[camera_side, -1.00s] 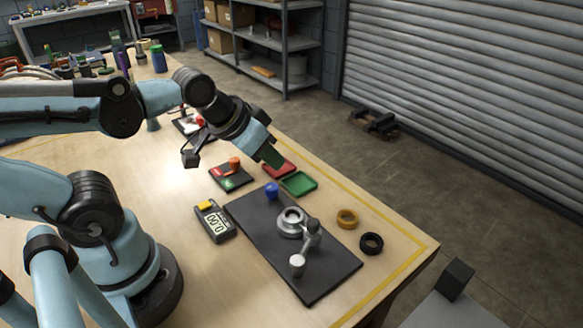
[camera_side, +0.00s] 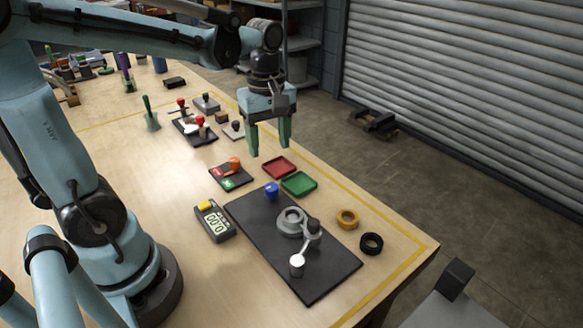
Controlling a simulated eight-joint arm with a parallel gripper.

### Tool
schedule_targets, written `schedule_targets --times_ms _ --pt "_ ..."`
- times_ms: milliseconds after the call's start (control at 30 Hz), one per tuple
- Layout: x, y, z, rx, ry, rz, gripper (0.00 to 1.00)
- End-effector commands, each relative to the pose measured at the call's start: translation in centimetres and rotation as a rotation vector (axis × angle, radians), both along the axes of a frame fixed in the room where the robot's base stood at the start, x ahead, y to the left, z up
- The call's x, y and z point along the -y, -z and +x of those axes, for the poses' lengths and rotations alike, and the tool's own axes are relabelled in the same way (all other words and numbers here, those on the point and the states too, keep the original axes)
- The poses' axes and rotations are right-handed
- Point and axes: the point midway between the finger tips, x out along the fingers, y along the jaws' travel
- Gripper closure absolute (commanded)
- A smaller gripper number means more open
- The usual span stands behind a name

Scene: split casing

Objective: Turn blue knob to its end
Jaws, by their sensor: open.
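The plate also bears a metal ring-shaped part with a crank arm (camera_side: 297,245). A timer (camera_side: 213,220) lies left of it, and an orange-knob switch (camera_side: 233,169) behind. A red tray (camera_side: 279,167), a green tray (camera_side: 299,183), a brass ring (camera_side: 347,219) and a black ring (camera_side: 371,243) lie nearby.

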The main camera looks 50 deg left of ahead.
Motion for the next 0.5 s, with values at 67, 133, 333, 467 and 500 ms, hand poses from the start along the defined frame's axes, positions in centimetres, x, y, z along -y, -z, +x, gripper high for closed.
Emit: schedule_targets --times_ms 67,133,333,467,500 --pt "0.0 1.0 0.0 0.001 0.001 0.0 0.41" --pt "0.0 1.9 0.0 0.002 0.002 0.0 0.41" --pt "0.0 4.7 0.0 0.004 0.003 0.0 0.41" --pt "0.0 6.5 0.0 0.004 0.004 0.0 0.41" --pt "0.0 7.0 0.1 0.005 0.004 0.0 0.41"
